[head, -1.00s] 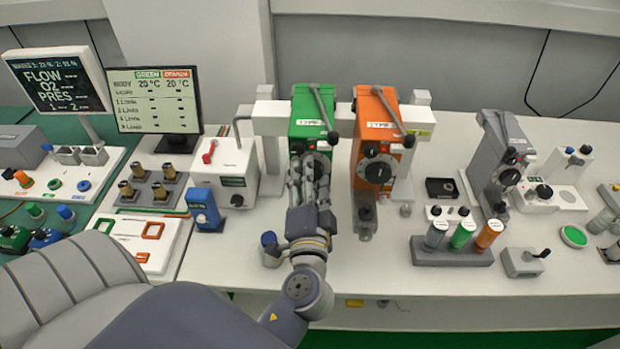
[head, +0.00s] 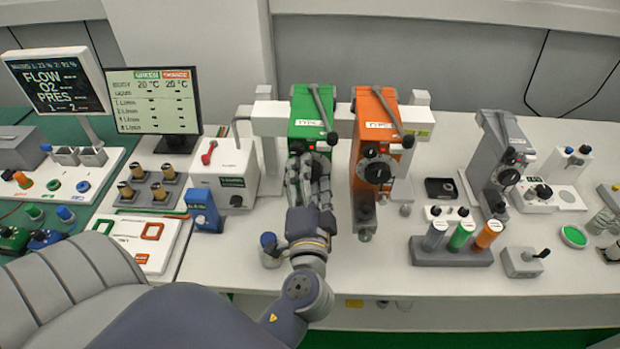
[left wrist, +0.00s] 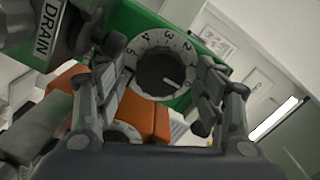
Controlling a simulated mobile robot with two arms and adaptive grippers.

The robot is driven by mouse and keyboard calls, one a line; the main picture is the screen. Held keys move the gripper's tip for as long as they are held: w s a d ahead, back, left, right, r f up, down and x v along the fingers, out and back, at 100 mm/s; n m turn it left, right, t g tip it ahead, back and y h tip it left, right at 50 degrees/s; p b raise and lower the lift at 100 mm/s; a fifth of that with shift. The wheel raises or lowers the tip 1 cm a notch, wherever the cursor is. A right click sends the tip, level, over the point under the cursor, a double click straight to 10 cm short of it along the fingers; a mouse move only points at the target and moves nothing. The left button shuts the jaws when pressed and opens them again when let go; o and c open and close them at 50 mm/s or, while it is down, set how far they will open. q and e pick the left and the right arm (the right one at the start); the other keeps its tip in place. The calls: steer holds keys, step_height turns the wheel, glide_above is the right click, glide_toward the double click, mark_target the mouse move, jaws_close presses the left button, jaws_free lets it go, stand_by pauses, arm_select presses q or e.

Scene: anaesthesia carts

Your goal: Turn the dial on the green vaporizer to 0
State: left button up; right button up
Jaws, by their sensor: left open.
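The green vaporizer (head: 309,108) stands on the white bench, mounted beside the orange one. Its dial is mostly hidden behind my left gripper (head: 308,165) in the head view. In the left wrist view the dial (left wrist: 160,72) shows a dark knob with a white pointer mark and a pale numbered ring; several numbers up to 5 are readable. My left gripper (left wrist: 160,95) is open, one finger on each side of the dial. I cannot tell whether the fingers touch it. The number at the index is unclear. My right gripper is not in view.
The orange vaporizer (head: 377,118) stands close to the right, with its own dial. A blue bottle-like block (head: 204,211) and a white box with a red lever (head: 226,170) stand to the left. Coloured cylinders in a grey rack (head: 452,252) are to the right.

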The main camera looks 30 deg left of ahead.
arm_select(q)
steer(key=v, duration=0.8)
steer(key=shift+s+f, duration=0.1)
steer(key=shift+f, duration=0.05)
stand_by(0.5)
